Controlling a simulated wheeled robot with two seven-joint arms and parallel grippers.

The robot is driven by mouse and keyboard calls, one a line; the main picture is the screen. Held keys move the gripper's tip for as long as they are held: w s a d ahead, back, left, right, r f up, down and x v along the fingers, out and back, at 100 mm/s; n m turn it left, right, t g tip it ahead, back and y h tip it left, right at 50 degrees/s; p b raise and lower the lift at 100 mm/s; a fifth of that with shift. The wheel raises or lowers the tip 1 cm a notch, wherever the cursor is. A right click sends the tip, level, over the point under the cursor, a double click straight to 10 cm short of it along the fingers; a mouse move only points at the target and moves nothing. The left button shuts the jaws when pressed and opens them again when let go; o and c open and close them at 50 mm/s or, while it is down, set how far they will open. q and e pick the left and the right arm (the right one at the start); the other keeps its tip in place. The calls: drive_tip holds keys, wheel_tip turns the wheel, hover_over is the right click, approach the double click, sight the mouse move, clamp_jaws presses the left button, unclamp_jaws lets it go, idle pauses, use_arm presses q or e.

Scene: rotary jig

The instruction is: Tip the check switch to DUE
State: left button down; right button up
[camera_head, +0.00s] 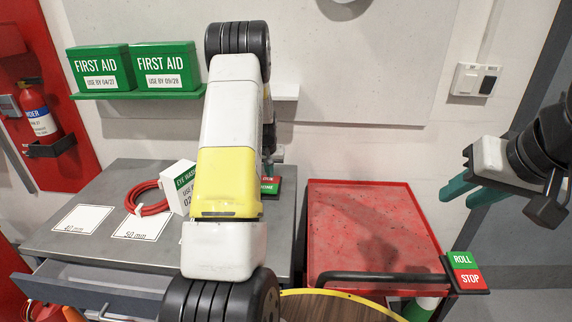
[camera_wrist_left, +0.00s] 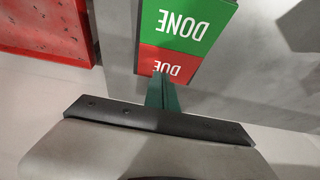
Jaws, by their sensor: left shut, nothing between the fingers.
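The check switch (camera_head: 268,185) is at the right back of the grey workbench, mostly hidden behind my left arm in the head view. In the left wrist view, the switch's green DONE half (camera_wrist_left: 187,22) and red DUE half (camera_wrist_left: 168,62) show, with the lettering upside down. My left gripper (camera_wrist_left: 163,82) is shut and empty, its teal fingertips at the edge of the DUE half. I cannot tell whether they touch it, or which way the switch is tipped. My right gripper (camera_head: 472,190) is open and empty at the right, beyond the red cart.
A red-topped cart (camera_head: 365,225) stands right of the workbench (camera_head: 85,235), with a ROLL/STOP switch (camera_head: 467,272) at its corner. On the bench are an eye wash box (camera_head: 178,185), a red coil (camera_head: 148,198) and white labels. First aid boxes (camera_head: 165,67) sit on a green shelf.

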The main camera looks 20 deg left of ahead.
use_arm(q)
drive_tip(key=v, duration=0.7)
drive_tip(key=shift+s+r, duration=0.15)
drive_tip(key=shift+r, duration=0.2)
wheel_tip(320, 180, up, 11)
drive_tip(key=t+h, duration=0.1)
hover_over(270, 182)
drive_tip(key=s+d, duration=0.5)
drive_tip(key=d, duration=0.1)
drive_tip(key=s+d+r+m, duration=0.1)
drive_tip(key=s+d+r, duration=0.45)
drive_tip(key=s, duration=0.25)
drive_tip(key=s+d+r+m+h, duration=0.1)
drive_tip(key=s+d+r, duration=0.1)
drive_tip(key=s, duration=0.8)
drive_tip(key=s+d+r+m+t+h, duration=0.1)
drive_tip(key=s+d+r, duration=0.2)
drive_tip(key=s, duration=0.7)
drive_tip(key=d, duration=0.2)
drive_tip(key=shift+s+d+m, duration=0.15)
drive_tip(key=shift+d+m, duration=0.15)
